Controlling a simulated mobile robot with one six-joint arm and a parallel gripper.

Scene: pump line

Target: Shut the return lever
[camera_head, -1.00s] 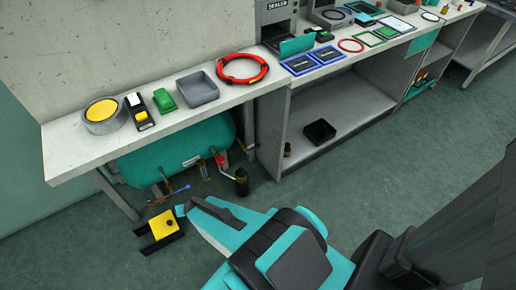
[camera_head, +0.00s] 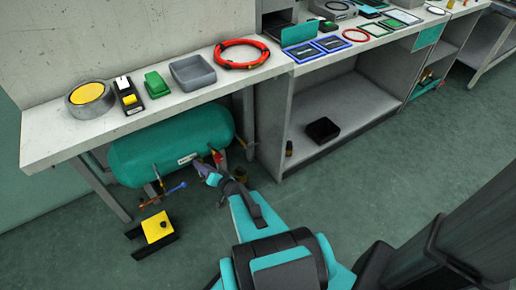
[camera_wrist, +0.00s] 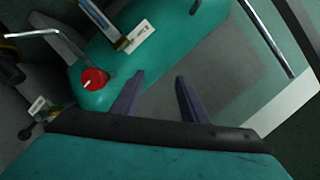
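The teal tank (camera_head: 150,150) lies under the bench with small valve fittings along its front. A blue lever (camera_head: 177,187) sticks out at its left fitting. A red valve part (camera_head: 217,157) sits at the right end, partly behind my gripper; in the wrist view it shows as a round red cap (camera_wrist: 95,80) with a bent silver rod (camera_wrist: 40,33) near it. I cannot tell which part is the return lever; the labels are unreadable. My gripper (camera_head: 207,172) is close in front of the tank's right part. In the wrist view its fingers (camera_wrist: 157,92) are apart and empty.
A yellow block on a black stand (camera_head: 157,228) is on the floor at left. The bench top (camera_head: 60,140) overhangs the tank, and a grey bench leg (camera_head: 248,125) stands to its right. A white label (camera_wrist: 140,37) is on the tank. The floor in front is mostly clear.

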